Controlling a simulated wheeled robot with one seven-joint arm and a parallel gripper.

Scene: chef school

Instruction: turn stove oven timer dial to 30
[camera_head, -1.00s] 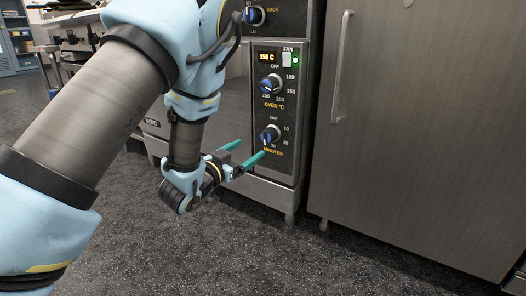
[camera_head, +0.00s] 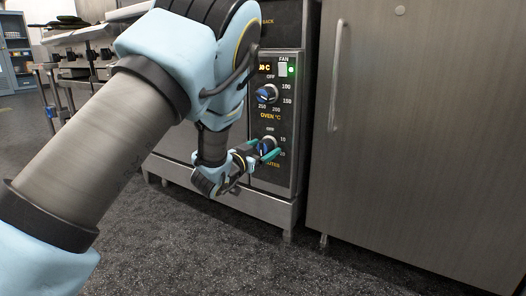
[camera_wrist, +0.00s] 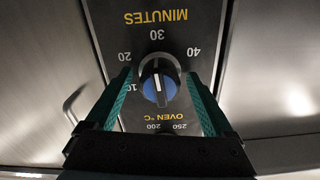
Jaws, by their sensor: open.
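The timer dial (camera_head: 267,142) is a blue and black knob low on the stove's control panel, above the word MINUTES. In the wrist view the dial (camera_wrist: 158,82) appears upside down, between my two teal fingers, with the numbers 10, 20, 30 and 40 around it. A pale line shows on its blue face, but I cannot tell which number it marks. My gripper (camera_head: 263,149) is open at the panel, its fingers on either side of the dial. In the wrist view my gripper (camera_wrist: 159,76) shows a gap to the knob on each side.
The oven temperature dial (camera_head: 266,94) sits just above, with a display and green light (camera_head: 291,70) higher up. A metal cabinet door with a long vertical handle (camera_head: 337,75) stands at the right. The dark speckled floor (camera_head: 215,255) in front is clear.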

